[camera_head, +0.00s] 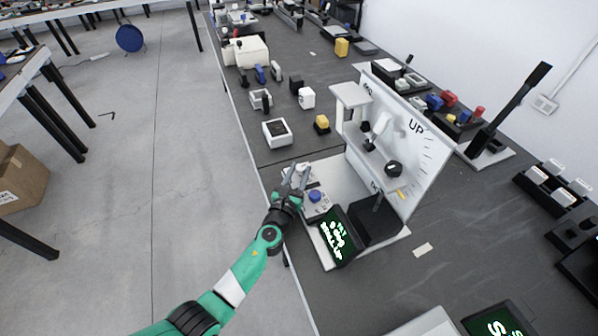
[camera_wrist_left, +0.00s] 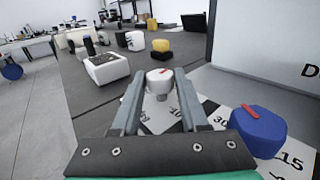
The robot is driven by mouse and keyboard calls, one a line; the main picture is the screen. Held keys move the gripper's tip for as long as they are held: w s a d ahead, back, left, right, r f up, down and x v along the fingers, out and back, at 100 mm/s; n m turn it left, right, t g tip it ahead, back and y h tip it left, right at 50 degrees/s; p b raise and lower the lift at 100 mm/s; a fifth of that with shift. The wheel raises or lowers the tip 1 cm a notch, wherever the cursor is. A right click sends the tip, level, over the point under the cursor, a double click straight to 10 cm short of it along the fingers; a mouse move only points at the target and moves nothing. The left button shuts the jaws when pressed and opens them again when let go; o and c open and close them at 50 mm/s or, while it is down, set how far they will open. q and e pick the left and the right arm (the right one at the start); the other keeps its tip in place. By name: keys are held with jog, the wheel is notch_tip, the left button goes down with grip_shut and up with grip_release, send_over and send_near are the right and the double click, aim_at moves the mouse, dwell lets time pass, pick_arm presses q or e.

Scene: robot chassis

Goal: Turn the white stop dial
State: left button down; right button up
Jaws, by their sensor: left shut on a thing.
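The white stop dial (camera_wrist_left: 160,79) has a red pointer mark on top and stands on a white board with printed black scale marks, as the left wrist view shows. My left gripper (camera_head: 296,174) reaches in from the left in the head view, low over the board's near left corner. In the left wrist view, my left gripper's fingertips (camera_wrist_left: 160,80) are on either side of the dial and shut on it. In the head view the fingers partly hide the dial. My right gripper is not in view.
A blue dial (camera_wrist_left: 252,132) with a red pointer sits just right of my left gripper; it also shows in the head view (camera_head: 315,195). Several blocks lie further along the table.

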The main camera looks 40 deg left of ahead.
pick_arm(q)
jog(key=shift+f, duration=0.1)
jog(key=shift+c, duration=2.1)
grip_release()
jog(key=shift+s+d+p, duration=0.15)
jog(key=shift+s+p, duration=0.1)
jog(key=shift+p, duration=0.05)
jog(key=p+v, duration=0.3)
jog(key=v, duration=0.7)
jog(key=shift+p, duration=0.4)
jog(key=shift+s+d, duration=0.2)
jog(key=shift+s, duration=0.3)
